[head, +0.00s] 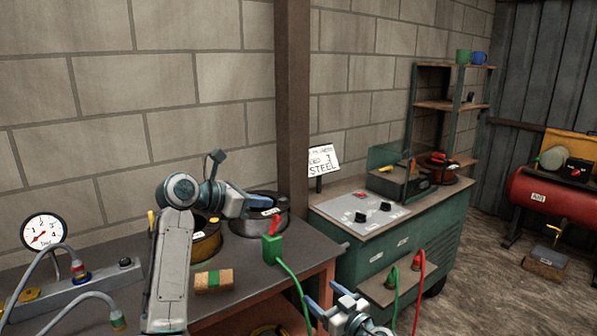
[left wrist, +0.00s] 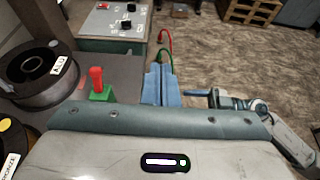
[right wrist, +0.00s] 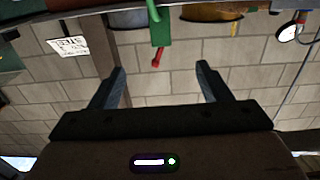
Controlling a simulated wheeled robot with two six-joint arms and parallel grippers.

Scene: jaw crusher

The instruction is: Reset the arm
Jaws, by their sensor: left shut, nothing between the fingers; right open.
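My left gripper (head: 258,203) is at the end of the bent left arm, over the bench by the spools. In the left wrist view its blue fingers (left wrist: 158,72) are together with nothing between them. My right gripper (head: 322,294) is at the bottom of the head view, in front of the bench's right end. In the right wrist view its two dark fingers (right wrist: 161,70) are wide apart and empty. The right arm (left wrist: 240,104) also shows in the left wrist view. A green block with a red lever (head: 272,238) stands on the bench edge near my left gripper.
The bench (head: 310,248) carries spools (head: 265,222), a brown-green block (head: 214,281), a gauge (head: 43,232) and hoses. A green cabinet (head: 400,245) stands to the right, with red and green cables in front. A red tank (head: 560,203) is far right. Open floor lies between.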

